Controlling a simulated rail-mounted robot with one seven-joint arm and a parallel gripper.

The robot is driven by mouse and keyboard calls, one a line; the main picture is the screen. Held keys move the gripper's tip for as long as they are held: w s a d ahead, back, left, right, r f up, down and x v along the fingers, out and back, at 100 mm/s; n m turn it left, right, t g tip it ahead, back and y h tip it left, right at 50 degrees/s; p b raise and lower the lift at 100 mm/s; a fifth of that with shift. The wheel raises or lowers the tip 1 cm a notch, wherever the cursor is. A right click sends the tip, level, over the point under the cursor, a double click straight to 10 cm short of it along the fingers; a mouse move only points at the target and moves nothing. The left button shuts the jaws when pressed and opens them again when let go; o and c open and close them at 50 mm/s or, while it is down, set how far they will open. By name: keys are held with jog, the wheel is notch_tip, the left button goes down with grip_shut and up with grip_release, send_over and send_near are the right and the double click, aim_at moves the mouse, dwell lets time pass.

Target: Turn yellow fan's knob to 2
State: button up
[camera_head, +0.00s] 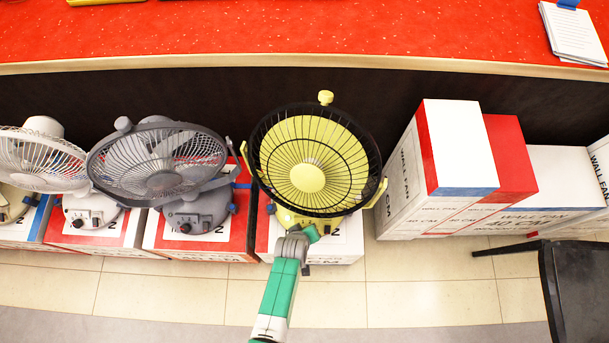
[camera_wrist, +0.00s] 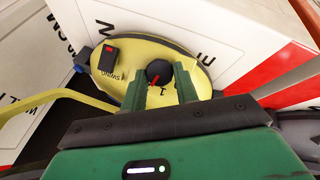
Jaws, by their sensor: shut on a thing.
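The yellow fan (camera_head: 306,178) stands on a box in the middle of the head view, its round cage tilted up with black wire guards. Its yellow base (camera_wrist: 199,84) fills the upper middle of the wrist view, with a black round knob (camera_wrist: 159,69) that has a red pointer mark. A printed "1" shows beside the knob; other numbers are hidden or unreadable. My gripper (camera_wrist: 159,80) has its two green fingers on either side of the knob, shut on it.
A black switch (camera_wrist: 108,53) sits beside the knob on the base. A grey fan (camera_head: 165,182) and a white fan (camera_head: 40,160) stand to the left on boxes. Wall-fan boxes (camera_head: 455,150) stand right, with a dark chair (camera_head: 580,285) nearer. Tiled floor in front is clear.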

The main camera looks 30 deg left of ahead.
jog(key=shift+m, duration=0.6)
jog(key=shift+g, duration=0.3)
jog(key=o, duration=1)
jog(key=p+v, duration=0.5)
jog(key=v, duration=0.2)
jog(key=shift+s+d+r+p, duration=0.15)
jog(key=shift+s+r+p, duration=0.05)
jog(key=shift+r+p, duration=0.1)
